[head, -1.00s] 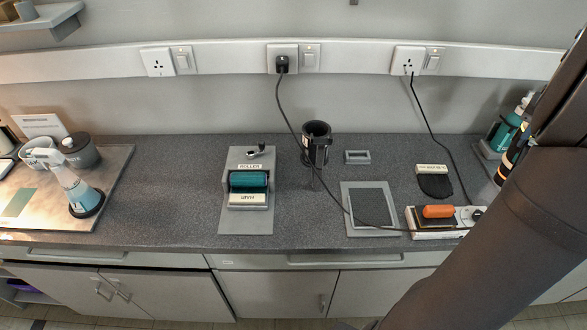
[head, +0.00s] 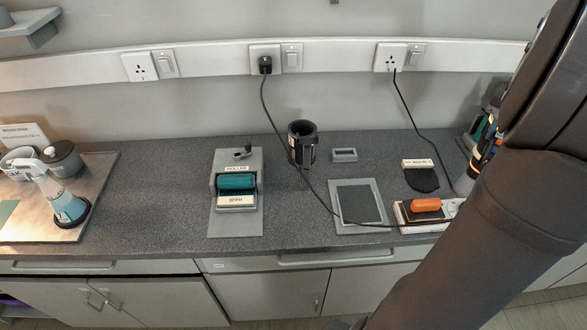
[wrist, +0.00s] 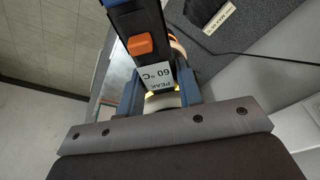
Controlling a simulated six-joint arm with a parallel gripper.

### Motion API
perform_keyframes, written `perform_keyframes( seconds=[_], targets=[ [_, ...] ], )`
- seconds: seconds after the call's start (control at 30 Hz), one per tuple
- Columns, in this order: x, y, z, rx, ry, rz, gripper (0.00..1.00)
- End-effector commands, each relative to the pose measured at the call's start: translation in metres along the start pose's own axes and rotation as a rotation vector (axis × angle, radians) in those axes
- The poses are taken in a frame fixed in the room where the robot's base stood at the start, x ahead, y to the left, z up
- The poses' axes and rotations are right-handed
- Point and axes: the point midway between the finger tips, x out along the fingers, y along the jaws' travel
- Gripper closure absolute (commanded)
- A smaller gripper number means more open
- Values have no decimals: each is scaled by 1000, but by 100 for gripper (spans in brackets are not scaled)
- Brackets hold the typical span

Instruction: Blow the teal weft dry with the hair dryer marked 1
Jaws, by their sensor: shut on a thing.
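A teal roll (head: 236,182), possibly the weft, lies across a grey stand labelled ROLLER (head: 236,219) on the counter in the head view. A teal flat patch also shows at the far left edge, so I cannot tell for certain which is the weft. In the wrist view my gripper (wrist: 160,92) is shut on a dark handle with an orange switch and a label reading PEAK 60 °C, which looks like the hair dryer (wrist: 155,20). Its number and nozzle are not visible. In the head view my arm mostly hides the gripper at the right.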

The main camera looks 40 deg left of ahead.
Motion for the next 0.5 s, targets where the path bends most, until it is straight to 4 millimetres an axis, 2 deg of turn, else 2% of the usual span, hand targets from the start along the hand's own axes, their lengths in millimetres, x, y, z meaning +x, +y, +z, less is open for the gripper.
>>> perform_keyframes(
  seconds=[0.5],
  targets=[
    [1,10,-10,1,3,0,100]
  ],
)
